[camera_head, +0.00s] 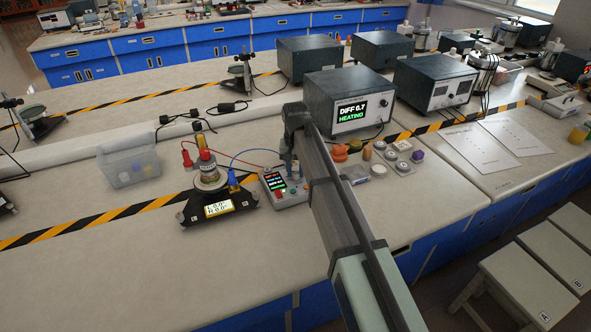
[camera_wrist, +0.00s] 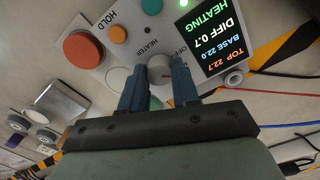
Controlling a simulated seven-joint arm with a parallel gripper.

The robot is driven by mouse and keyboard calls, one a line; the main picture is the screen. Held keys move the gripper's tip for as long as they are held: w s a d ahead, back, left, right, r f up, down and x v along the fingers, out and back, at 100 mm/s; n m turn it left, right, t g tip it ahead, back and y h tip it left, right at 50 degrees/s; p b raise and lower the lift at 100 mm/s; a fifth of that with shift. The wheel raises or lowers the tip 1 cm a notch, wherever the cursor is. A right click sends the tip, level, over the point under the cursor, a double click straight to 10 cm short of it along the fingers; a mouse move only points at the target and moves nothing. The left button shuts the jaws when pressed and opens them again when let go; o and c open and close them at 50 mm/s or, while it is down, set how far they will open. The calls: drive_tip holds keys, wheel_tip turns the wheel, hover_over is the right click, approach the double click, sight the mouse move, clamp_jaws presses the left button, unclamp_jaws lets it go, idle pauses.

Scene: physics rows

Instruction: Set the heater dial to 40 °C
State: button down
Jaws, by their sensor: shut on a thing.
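The heater dial (camera_wrist: 160,70) is a light round knob on the pale control box (camera_head: 292,198), beside the labels HEATER and OFF. My gripper (camera_wrist: 160,80) has its two blue-grey fingers on either side of the dial, shut on it. The dial's set value cannot be read. The box's display (camera_wrist: 212,35) reads HEATING, DIFF 0.7, BASE 22.0 and TOP 22.7. In the head view my gripper (camera_head: 289,172) is over the box and the dial is hidden.
A grey unit (camera_head: 350,95) behind shows DIFF 0.7 HEATING. A black-based apparatus (camera_head: 218,208) with red and blue wires stands left of the box. Small jars and weights (camera_head: 395,155) lie to the right.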

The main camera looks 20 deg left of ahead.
sight(296, 172)
drive_tip(key=shift+m, duration=0.7)
drive_tip(key=c, duration=0.8)
unclamp_jaws()
drive_tip(key=shift+r, duration=0.15)
wheel_tip(296, 172, up, 14)
drive_tip(key=shift+f, duration=0.2)
